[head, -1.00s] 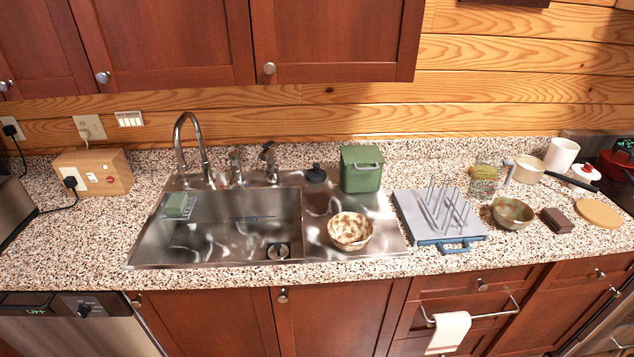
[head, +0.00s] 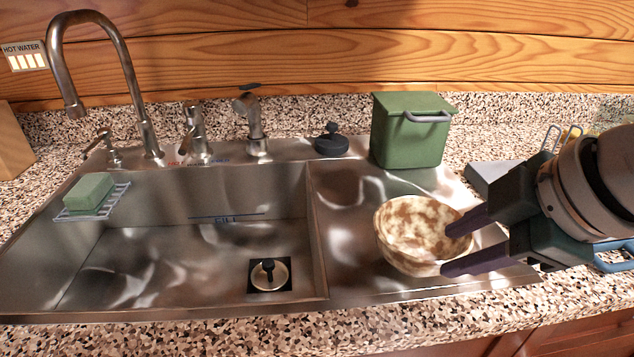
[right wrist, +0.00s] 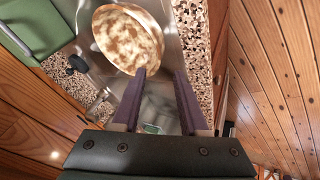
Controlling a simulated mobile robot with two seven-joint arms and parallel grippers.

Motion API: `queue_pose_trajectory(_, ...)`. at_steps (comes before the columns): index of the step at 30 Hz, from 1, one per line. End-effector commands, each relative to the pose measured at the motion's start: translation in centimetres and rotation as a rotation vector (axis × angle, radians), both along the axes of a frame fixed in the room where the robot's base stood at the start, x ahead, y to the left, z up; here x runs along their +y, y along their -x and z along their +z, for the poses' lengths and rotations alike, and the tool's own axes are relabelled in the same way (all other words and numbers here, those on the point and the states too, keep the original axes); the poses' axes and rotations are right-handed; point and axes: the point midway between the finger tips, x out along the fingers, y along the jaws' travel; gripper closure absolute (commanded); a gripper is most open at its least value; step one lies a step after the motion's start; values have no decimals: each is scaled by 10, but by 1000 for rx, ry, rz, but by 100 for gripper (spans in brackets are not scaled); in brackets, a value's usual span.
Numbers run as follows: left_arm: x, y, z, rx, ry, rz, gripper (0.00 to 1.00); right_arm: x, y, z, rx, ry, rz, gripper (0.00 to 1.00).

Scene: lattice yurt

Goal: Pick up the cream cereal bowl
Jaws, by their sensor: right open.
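The cream cereal bowl (head: 415,228), mottled brown and cream, stands upright on the steel drainboard right of the sink basin. My right gripper (head: 447,242) comes in from the right with its fingers spread at the bowl's right side. The fingers overlap the bowl's right edge in the head view; I cannot tell whether they touch it. In the right wrist view the bowl (right wrist: 128,38) lies just past the fingertips (right wrist: 160,72), off to the left, and nothing is between the fingers. My left gripper is not in view.
A green lidded bin (head: 408,135) stands behind the bowl, with a black sink stopper (head: 331,142) beside it. The sink basin (head: 190,260) with a drain strainer (head: 269,273) is to the left. A green sponge (head: 89,192) and a tall faucet (head: 140,90) are farther left.

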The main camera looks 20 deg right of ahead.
Motion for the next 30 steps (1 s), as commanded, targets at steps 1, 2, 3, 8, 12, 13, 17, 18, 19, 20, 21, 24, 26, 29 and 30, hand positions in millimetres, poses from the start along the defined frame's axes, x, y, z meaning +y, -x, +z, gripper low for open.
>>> queue_pose_trajectory(1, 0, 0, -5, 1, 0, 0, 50, -1, -3, -6, -2, 2, 1, 57)
queue_pose_trajectory(2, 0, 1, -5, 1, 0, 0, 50, -1, -5, -9, -2, 2, 1, 57)
queue_pose_trajectory(3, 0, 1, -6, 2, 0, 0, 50, -1, -7, -13, 0, 1, -1, 57)
queue_pose_trajectory(8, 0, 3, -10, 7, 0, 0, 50, 1, -20, -32, 0, 0, 0, 57)
queue_pose_trajectory(12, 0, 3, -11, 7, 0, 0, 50, 2, -26, -41, -2, 2, 1, 57)
queue_pose_trajectory(13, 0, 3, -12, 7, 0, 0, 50, 1, -27, -42, -1, 3, 1, 57)
queue_pose_trajectory(17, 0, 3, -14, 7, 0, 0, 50, 0, -37, -53, 0, 2, 0, 57)
queue_pose_trajectory(18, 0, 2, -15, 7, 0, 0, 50, -1, -41, -58, 0, 1, -2, 57)
queue_pose_trajectory(19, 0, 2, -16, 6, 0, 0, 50, -1, -44, -61, 1, 1, 0, 57)
queue_pose_trajectory(20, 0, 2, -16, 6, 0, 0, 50, -1, -47, -64, -1, 0, 0, 57)
queue_pose_trajectory(21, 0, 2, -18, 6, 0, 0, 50, -1, -50, -70, 0, 0, 0, 57)
queue_pose_trajectory(24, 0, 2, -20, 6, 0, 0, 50, 0, -55, -79, -1, 1, 0, 57)
queue_pose_trajectory(26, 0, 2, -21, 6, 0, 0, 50, 0, -57, -81, 0, 3, 2, 57)
queue_pose_trajectory(29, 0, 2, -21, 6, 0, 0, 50, 0, -58, -82, -1, 4, 3, 57)
queue_pose_trajectory(30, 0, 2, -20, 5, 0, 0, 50, 0, -58, -82, -1, 4, 3, 57)
